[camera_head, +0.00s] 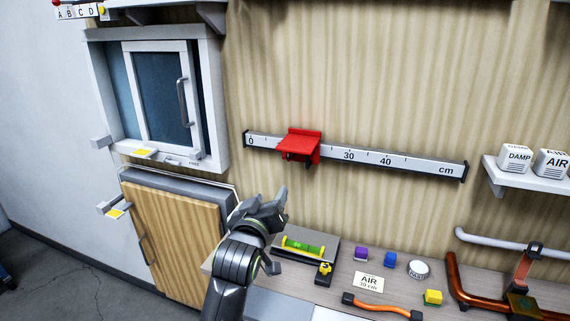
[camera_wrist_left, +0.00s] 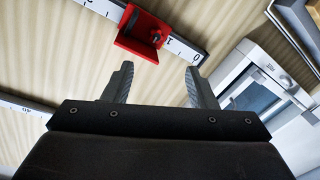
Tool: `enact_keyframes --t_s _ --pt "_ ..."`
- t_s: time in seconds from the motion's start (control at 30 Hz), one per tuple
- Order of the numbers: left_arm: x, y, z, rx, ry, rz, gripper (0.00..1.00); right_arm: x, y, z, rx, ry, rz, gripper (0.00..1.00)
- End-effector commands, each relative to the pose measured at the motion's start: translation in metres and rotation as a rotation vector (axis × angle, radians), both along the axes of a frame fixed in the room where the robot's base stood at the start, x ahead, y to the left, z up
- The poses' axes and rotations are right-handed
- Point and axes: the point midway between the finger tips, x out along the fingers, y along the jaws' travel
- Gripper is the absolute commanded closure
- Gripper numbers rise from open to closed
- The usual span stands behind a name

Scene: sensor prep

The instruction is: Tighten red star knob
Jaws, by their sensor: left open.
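A red slider (camera_head: 299,143) sits on the white centimetre rail (camera_head: 375,159) on the wall, left of the 30 mark. Small dark parts show under it. In the left wrist view the red slider (camera_wrist_left: 143,35) carries a dark knob-like part (camera_wrist_left: 155,38); I cannot make out a red star shape. My left gripper (camera_head: 264,207) is open and empty, below and left of the slider in the head view. In the left wrist view its fingers (camera_wrist_left: 158,72) are spread apart, with the slider beyond the fingertips and not touched. My right gripper is out of view.
A window (camera_head: 160,92) with a handle and a wooden cabinet door (camera_head: 172,240) are at left. The shelf below the rail holds a green spirit level (camera_head: 303,247), small coloured blocks, an AIR card (camera_head: 369,281) and an orange hose (camera_head: 380,306). Copper pipe (camera_head: 456,280) is at right.

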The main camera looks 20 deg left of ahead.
Motion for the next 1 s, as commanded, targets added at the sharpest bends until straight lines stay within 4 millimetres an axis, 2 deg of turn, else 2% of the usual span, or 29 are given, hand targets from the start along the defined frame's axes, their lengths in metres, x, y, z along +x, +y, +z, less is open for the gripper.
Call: enact_keyframes --t_s 0.1,0.27,1.0 --pt "0.005 -0.002 0.011 -0.011 -0.025 -0.002 0.48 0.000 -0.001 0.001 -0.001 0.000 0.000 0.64" --pt "0.019 -0.002 0.012 -0.009 -0.024 -0.003 0.48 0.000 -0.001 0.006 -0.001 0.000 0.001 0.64" --pt "0.125 0.006 0.011 -0.008 -0.021 -0.002 0.48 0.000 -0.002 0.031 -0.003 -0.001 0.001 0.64"
